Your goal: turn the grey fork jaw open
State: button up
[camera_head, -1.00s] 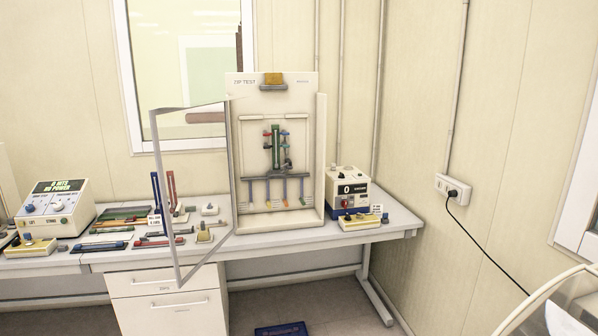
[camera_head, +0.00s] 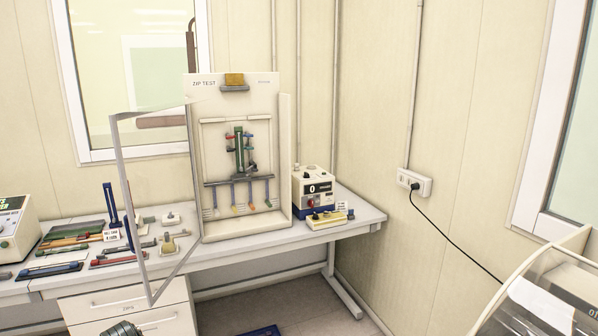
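The white ZIP TEST rig (camera_head: 265,85) stands upright on the bench, its clear framed door (camera_head: 128,200) swung out to the left. Inside, a green upright bar (camera_head: 239,148) has small red and blue parts at its sides. A small grey part (camera_head: 249,168) at its lower right may be the grey fork jaw; it is too small to tell whether it is open. Below it runs a grey crossbar (camera_head: 238,182) with several hanging arms with coloured tips. A dark rounded piece at the bottom left edge looks like part of my arm; my gripper's fingers do not show.
A white and blue counter box (camera_head: 316,188) showing 0 and a small yellow-based box (camera_head: 327,219) stand right of the rig. Several coloured strips and tools lie left of it. The open door frame juts over the bench front. A clear-covered machine (camera_head: 550,285) is at the lower right.

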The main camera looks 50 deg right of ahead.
aim_at(252, 169)
jog(key=z, duration=0.4)
jog(key=i, duration=1)
jog(key=u, duration=0.05)
